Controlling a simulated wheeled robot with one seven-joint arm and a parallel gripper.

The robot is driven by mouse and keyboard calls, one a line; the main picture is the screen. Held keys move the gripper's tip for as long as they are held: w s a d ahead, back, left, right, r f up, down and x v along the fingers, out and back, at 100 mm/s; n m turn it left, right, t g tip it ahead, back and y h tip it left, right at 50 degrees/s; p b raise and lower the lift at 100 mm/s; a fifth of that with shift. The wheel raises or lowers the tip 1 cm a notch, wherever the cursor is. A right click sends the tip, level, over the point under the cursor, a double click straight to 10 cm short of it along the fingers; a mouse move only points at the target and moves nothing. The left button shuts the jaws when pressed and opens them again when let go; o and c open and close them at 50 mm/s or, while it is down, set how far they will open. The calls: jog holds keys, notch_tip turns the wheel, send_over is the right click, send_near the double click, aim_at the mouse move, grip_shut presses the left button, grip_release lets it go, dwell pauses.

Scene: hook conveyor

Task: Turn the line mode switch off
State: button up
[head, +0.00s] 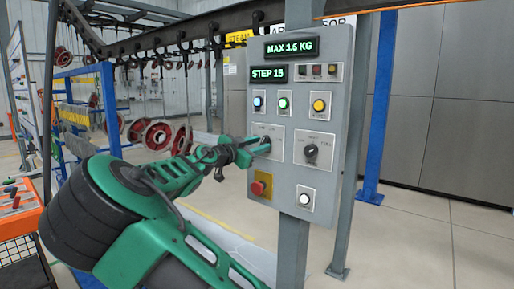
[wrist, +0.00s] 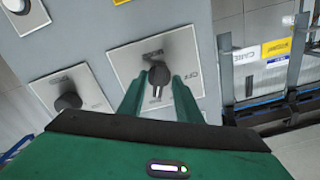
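The grey control panel (head: 335,110) carries two dark rotary knobs on pale plates. The left knob (head: 265,143) has my gripper (head: 246,153) right at it, partly covering it; its label is too small to read in the head view. In the wrist view this knob (wrist: 158,76) sits between the fingertips of my gripper (wrist: 159,82), one green finger on each side. The fingers look open around it with slight gaps; contact is unclear. A pale mark on the knob points down in the picture, and blurred lettering like OFF stands to its right.
A second knob (head: 311,151) is close by on the right, also in the wrist view (wrist: 68,101). A red emergency button (head: 259,188), a white button (head: 305,199) and a yellow button (head: 319,105) surround them. A blue post (head: 378,110) stands behind; floor at right is clear.

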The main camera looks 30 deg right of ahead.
jog(key=shift+w+d, duration=0.1)
jog(key=shift+d, duration=0.25)
grip_shut()
